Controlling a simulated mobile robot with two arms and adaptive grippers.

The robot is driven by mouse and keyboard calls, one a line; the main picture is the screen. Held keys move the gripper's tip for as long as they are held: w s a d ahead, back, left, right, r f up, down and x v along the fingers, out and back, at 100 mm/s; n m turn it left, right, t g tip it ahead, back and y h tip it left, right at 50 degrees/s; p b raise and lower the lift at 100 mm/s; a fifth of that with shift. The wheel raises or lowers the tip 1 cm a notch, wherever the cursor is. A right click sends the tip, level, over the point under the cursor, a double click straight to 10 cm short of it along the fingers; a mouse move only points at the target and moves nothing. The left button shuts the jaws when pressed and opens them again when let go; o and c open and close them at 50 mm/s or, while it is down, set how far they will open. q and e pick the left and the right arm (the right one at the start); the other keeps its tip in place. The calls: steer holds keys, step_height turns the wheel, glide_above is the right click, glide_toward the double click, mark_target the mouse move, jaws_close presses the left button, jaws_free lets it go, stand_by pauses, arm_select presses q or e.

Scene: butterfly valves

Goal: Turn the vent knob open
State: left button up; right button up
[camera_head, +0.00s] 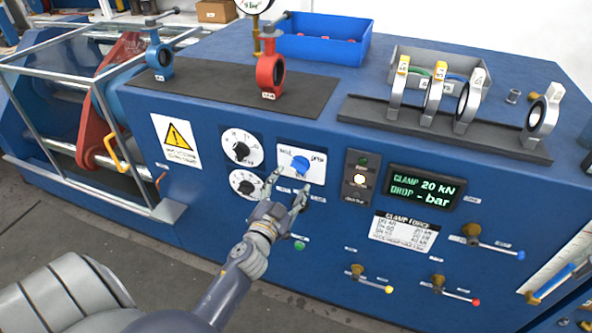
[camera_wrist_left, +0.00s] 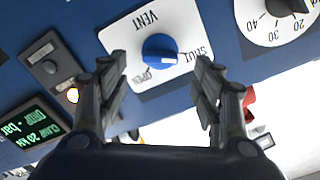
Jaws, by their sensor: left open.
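The vent knob (camera_head: 300,165) is blue and sits on a white plate on the front of the blue machine. In the left wrist view the knob (camera_wrist_left: 160,54) shows upside down, with VENT above it, SHUT to its right and OPEN at its lower left. Its raised grip points roughly toward SHUT. My left gripper (camera_head: 289,186) is open and empty in front of the plate. In the wrist view its fingers (camera_wrist_left: 162,66) stand on either side of the knob, apart from it. My right gripper is not in view.
A switch box with a lit button (camera_head: 359,179) and a green display (camera_head: 423,188) are to the right. Small levers (camera_head: 490,246) stick out lower right. A blue bin (camera_head: 318,47) stands on top.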

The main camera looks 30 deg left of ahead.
mark_target(297, 171)
arm_select(q)
steer(key=x, duration=0.5)
steer(key=shift+w+a, duration=0.1)
steer(key=shift+w, duration=0.25)
steer(key=c, duration=1.1)
